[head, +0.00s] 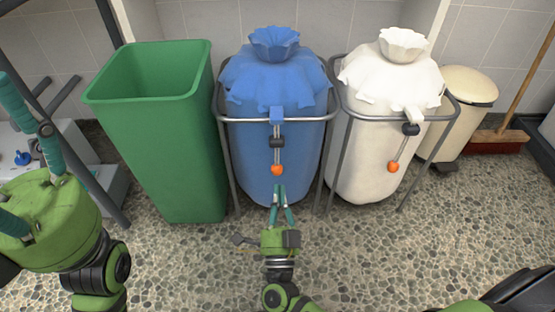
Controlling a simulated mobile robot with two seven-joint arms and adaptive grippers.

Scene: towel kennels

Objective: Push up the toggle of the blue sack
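The blue sack (262,90) stands upright in a grey metal frame, its gathered neck at the top. A cord hangs down its front from a blue tab, with a dark toggle (276,143) on it and an orange ball (277,169) at its lower end. My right gripper (279,187) is upright, just below the orange ball in the picture. Its teal fingertips are close together, with nothing visible between them. I cannot tell if they touch the sack. My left gripper (5,150) is at the left edge, its fingers spread and their tips partly cut off.
A white sack (370,130) in its own frame stands to the right, with a dark toggle and orange ball. A green bin (170,140) stands to the left. A cream pedal bin (468,90) and a broom (495,140) are farther right. The pebbled floor in front is clear.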

